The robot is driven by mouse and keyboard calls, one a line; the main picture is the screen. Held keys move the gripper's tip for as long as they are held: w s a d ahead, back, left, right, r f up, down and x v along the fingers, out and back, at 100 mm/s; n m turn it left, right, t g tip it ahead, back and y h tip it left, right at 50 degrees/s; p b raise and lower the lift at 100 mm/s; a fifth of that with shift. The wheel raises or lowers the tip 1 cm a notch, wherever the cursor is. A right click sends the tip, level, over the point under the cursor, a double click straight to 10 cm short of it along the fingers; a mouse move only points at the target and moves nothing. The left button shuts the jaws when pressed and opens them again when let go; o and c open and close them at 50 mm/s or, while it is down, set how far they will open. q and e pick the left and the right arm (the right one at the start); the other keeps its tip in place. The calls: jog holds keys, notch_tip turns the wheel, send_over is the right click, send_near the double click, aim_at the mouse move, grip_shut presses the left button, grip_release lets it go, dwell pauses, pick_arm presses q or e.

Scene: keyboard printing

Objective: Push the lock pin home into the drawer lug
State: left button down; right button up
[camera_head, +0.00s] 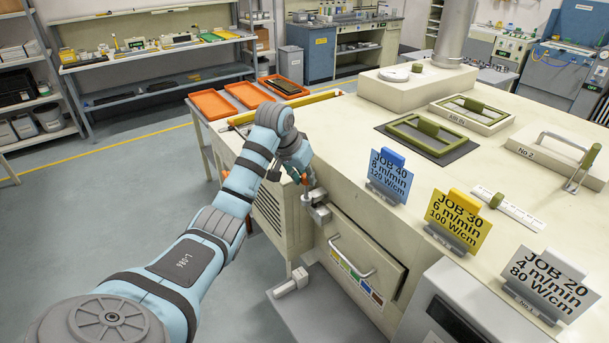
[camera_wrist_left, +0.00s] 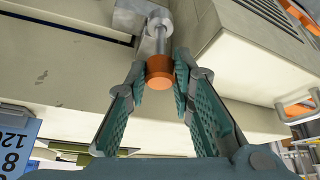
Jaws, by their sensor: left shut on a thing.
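The lock pin has an orange knob and a bare metal shaft (camera_wrist_left: 160,40). In the left wrist view the knob (camera_wrist_left: 160,72) sits between the fingers of my left gripper (camera_wrist_left: 161,78), which is shut on it. The shaft runs from the knob to the grey metal drawer lug (camera_wrist_left: 138,14); a length of it shows outside, and how deep its end sits is hidden. In the head view my left gripper (camera_head: 304,178) is just above the lug (camera_head: 318,208), at the top left corner of the drawer front (camera_head: 365,262). My right gripper is not in view.
The drawer has a curved metal handle (camera_head: 352,258) and coloured labels. Orange trays (camera_head: 213,104) lie behind my left arm. Floor is clear at the left.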

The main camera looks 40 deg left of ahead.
aim_at(304, 199)
pick_arm(q)
jog(key=shift+f+b, duration=0.6)
jog(key=shift+f, duration=1.8)
jog(key=c, duration=1.3)
grip_release()
notch_tip(304, 199, up, 3)
jog(key=shift+p, duration=0.95)
notch_tip(304, 199, up, 2)
jog(key=shift+r, duration=0.25)
jog(key=shift+r+b, duration=0.25)
jog(key=shift+b, duration=0.05)
